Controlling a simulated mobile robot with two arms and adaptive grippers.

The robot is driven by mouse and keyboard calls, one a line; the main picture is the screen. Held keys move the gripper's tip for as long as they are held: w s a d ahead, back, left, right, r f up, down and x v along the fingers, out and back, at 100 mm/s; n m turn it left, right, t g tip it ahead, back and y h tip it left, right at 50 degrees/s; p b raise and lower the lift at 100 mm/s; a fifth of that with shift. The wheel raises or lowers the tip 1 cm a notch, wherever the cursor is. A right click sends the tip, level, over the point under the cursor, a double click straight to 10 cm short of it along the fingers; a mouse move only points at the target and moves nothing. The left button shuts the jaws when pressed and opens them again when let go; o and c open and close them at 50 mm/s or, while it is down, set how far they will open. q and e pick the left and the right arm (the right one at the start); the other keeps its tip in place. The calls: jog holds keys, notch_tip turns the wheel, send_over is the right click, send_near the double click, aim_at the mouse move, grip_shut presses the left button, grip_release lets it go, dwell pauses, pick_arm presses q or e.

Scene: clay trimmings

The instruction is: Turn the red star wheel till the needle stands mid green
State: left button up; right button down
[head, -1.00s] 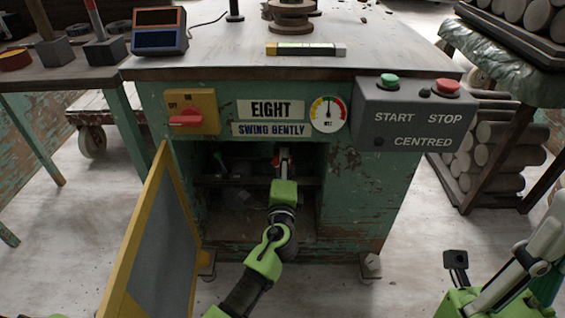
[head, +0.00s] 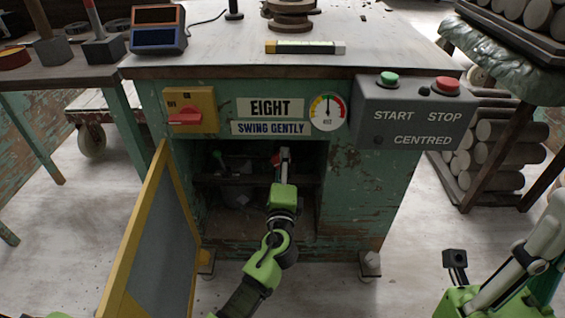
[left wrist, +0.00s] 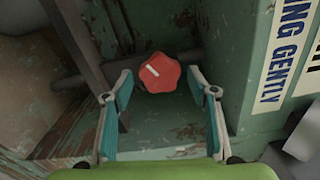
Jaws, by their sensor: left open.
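The red star wheel (left wrist: 159,73) sits inside the open cabinet, with a white mark on its face. In the head view only a bit of its red edge (head: 276,159) shows; my gripper hides the rest. My left gripper (left wrist: 161,76) is open, with one finger on each side of the wheel near its rim. I cannot tell whether the fingers touch it. The round gauge (head: 327,112) on the cabinet front has a coloured arc, and its needle points about straight up. Its exact place against the green is too small to tell. My right gripper is not in view.
The yellow-framed door (head: 150,235) stands open left of the cabinet opening. A dark bar or shelf (head: 235,180) crosses inside. A red switch (head: 186,117) and a grey START/STOP box (head: 410,115) are on the front. The cabinet wall (left wrist: 235,60) is close right of the wheel.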

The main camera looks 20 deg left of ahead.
pick_arm(q)
jog(key=v, duration=1)
jog(key=shift+r, duration=0.1)
